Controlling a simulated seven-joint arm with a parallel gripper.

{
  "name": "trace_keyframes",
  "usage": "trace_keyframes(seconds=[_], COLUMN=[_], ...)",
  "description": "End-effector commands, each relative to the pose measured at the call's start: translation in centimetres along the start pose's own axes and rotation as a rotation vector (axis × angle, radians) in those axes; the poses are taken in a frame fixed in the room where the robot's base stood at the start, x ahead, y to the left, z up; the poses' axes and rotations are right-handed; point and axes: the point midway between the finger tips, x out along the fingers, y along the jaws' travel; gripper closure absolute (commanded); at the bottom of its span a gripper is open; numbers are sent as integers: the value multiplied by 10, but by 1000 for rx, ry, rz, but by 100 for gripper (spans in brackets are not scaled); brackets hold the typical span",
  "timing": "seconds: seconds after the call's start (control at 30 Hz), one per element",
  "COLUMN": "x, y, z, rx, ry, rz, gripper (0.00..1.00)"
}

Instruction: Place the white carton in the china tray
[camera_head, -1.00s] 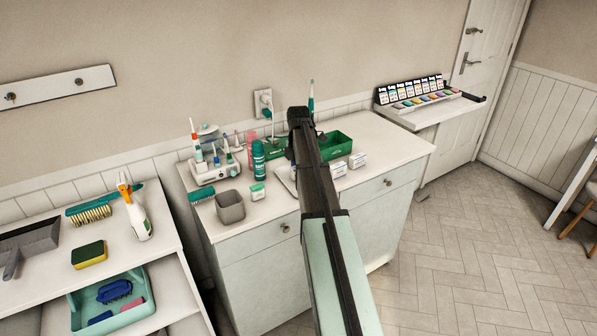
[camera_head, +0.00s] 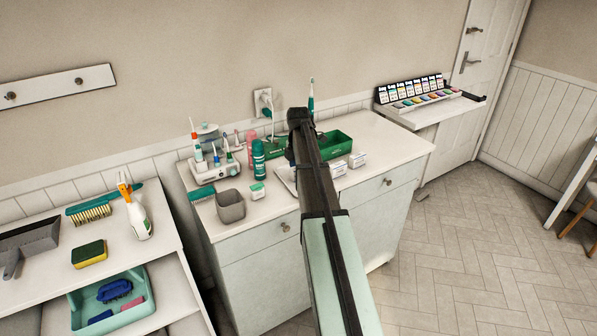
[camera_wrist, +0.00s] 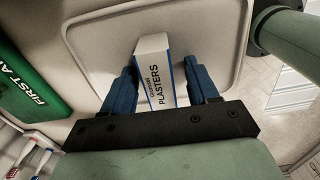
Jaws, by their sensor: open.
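A white carton with a blue edge, marked "PLASTERS" (camera_wrist: 158,75), is between the two blue fingers of my gripper (camera_wrist: 160,88) in the wrist view. The fingers are open, one on each side of it. The pale china tray (camera_wrist: 100,38) with a raised rim lies around and under the carton, and the carton appears to be inside the rim. Whether its base touches the tray cannot be seen. In the head view my arm hides the carton and most of the tray; only the tray's left edge (camera_head: 285,180) shows.
Two other small white boxes (camera_head: 338,168) (camera_head: 358,160) stand right of my arm on the cabinet top. A green first aid case (camera_wrist: 28,85) is beside the tray. A green can (camera_head: 258,161), a grey cup (camera_head: 230,206) and a toothbrush stand (camera_head: 213,171) are to the left.

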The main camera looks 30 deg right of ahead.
Motion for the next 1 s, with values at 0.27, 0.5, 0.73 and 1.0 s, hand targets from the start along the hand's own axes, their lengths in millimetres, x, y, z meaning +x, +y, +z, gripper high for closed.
trace_keyframes(seconds=[0.27, 0.5, 0.73, 1.0], x=[-30, -74, -106, -122], y=[1, 1, 1, 0], z=[0, 0, 0, 0], rx=[0, 0, 0, 0], ry=[-1, -1, 0, 0], rz=[2, 2, 1, 0], gripper=[41, 41, 41, 41])
